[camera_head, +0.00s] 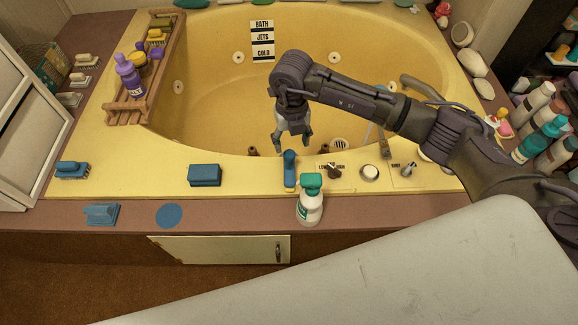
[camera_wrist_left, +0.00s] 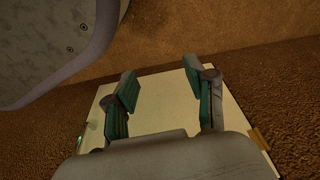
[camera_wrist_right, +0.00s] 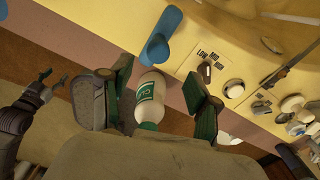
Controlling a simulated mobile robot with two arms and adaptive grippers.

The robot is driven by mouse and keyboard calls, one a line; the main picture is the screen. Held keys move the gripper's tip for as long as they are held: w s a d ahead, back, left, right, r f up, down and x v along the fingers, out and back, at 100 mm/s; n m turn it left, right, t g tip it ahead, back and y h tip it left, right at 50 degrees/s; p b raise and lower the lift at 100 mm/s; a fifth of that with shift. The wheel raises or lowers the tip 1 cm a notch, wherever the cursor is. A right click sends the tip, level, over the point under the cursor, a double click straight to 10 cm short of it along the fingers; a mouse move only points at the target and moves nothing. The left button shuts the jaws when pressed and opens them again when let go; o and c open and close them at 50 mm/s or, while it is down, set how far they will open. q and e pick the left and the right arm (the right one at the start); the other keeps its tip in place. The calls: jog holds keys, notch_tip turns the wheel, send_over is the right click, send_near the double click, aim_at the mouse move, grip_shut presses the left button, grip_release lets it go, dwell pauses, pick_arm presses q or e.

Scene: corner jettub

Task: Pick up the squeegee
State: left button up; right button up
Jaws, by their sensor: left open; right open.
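Two blue tools could be the squeegee, and I cannot tell for sure which. One is a flat blue piece with a bar (camera_head: 102,214) on the brown front ledge at the left. The other is a long blue handled tool (camera_head: 290,169) on the yellow tub rim, which also shows in the right wrist view (camera_wrist_right: 160,36). My right gripper (camera_head: 292,141) is open and empty, pointing down behind the handled tool in the head view. In the right wrist view its fingers (camera_wrist_right: 161,100) appear either side of a white bottle. My left gripper (camera_wrist_left: 163,92) is open and empty, low over the cabinet front.
The white bottle with green top (camera_head: 311,203) stands close to the handled tool. A blue block (camera_head: 205,175), a blue brush (camera_head: 72,170) and a blue disc (camera_head: 169,215) lie left. Knobs (camera_head: 370,173) sit right. A wooden rack (camera_head: 125,113) holds bottles. The tub basin is open.

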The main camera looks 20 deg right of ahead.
aim_at(290, 154)
notch_tip(290, 154, down, 4)
jog(key=shift+w+a+r, duration=0.1)
jog(key=shift+r, duration=0.15)
notch_tip(290, 154, down, 4)
jog(key=shift+w+a+f+b, duration=0.1)
jog(key=shift+w+f+b, duration=0.05)
jog(key=shift+b, duration=0.3)
pick_arm(q)
jog(key=w+r, duration=0.2)
jog(key=r, duration=0.1)
jog(key=shift+d, duration=0.1)
pick_arm(e)
grip_shut()
